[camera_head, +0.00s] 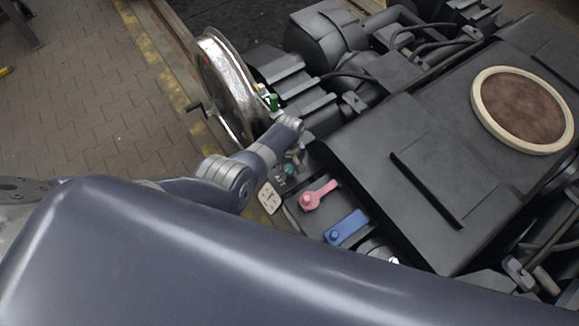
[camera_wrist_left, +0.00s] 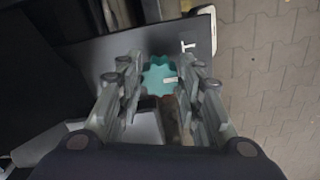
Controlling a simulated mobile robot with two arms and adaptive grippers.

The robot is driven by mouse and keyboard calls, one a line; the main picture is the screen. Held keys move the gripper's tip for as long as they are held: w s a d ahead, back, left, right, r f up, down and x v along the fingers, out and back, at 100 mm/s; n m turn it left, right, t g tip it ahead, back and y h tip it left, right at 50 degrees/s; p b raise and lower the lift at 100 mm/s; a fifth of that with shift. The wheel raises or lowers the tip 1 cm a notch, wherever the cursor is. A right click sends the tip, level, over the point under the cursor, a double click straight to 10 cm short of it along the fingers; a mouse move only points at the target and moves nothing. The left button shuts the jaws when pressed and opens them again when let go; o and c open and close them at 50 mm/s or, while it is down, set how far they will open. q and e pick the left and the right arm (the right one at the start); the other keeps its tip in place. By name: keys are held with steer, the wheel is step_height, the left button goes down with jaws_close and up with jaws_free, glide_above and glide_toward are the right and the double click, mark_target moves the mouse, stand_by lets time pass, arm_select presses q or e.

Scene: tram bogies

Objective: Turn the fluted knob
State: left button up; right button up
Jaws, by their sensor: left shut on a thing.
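The fluted knob (camera_wrist_left: 158,76) is teal with a scalloped rim and a small pale mark, and it sits on a dark panel (camera_wrist_left: 90,60) in the left wrist view. My left gripper (camera_wrist_left: 160,82) has its two fingers on either side of the knob and is shut on it. In the head view my left arm comes in from the left, and its gripper (camera_head: 292,160) is at the near corner of the bogie, beside the panel. My right gripper is not in view.
A pink lever (camera_head: 318,195) and a blue lever (camera_head: 346,228) sit on the panel close to the gripper. A white label plate (camera_head: 269,198) is at the panel's edge. A metal wheel (camera_head: 228,85) stands behind. Paved floor (camera_head: 90,100) lies at the left.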

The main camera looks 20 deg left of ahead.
mark_target(289, 169)
arm_select(q)
steer(key=o, duration=1.1)
steer(key=shift+c, duration=0.2)
steer(key=shift+r, duration=0.1)
step_height(289, 169, up, 12)
stand_by(0.3)
